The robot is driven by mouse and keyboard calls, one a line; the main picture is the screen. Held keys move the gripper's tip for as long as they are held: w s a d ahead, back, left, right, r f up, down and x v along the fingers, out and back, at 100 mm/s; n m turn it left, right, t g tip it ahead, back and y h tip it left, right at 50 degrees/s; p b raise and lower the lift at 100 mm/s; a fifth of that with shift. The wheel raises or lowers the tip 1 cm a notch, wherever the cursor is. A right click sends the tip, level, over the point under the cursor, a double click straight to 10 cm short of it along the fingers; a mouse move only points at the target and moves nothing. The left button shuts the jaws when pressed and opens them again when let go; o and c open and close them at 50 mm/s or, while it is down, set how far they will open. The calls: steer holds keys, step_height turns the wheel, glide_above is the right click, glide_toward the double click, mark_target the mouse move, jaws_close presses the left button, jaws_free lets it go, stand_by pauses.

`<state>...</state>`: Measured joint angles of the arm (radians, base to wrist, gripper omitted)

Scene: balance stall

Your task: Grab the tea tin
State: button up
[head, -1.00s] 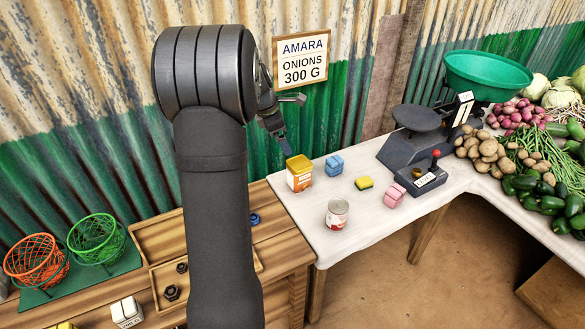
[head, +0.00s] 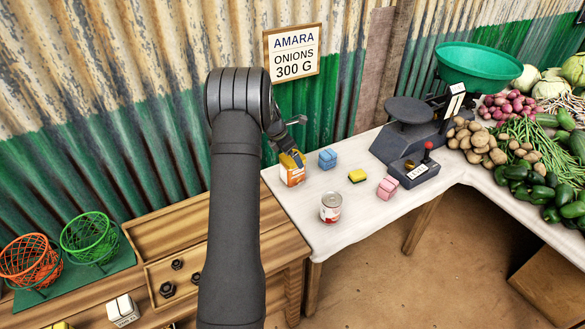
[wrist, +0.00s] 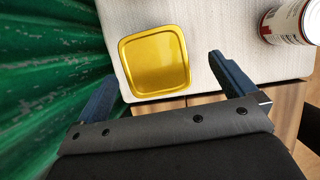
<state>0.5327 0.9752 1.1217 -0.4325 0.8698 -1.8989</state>
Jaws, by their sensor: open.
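The tea tin (head: 292,175) is a squarish orange and white tin with a yellow lid. It stands upright near the left end of the white-covered table. In the wrist view its yellow lid (wrist: 155,60) shows from above, a little ahead of the jaws and between their lines. My gripper (head: 290,155) is over the tin in the head view and hides part of its lid. In the wrist view my gripper (wrist: 160,85) is open, with one blue finger on each side, and nothing is held.
A white and red can (head: 330,207) stands in front and right of the tin; it also shows in the wrist view (wrist: 288,22). A blue block (head: 327,159), yellow sponge (head: 357,176) and pink block (head: 388,188) lie to the right. The corrugated wall (head: 120,120) is close behind.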

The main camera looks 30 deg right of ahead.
steer(key=shift+w+x, duration=0.1)
steer(key=shift+x, duration=1.5)
steer(key=shift+w+x, duration=0.15)
steer(key=shift+x, duration=1.45)
steer(key=shift+a, duration=0.1)
steer(key=c, duration=1.2)
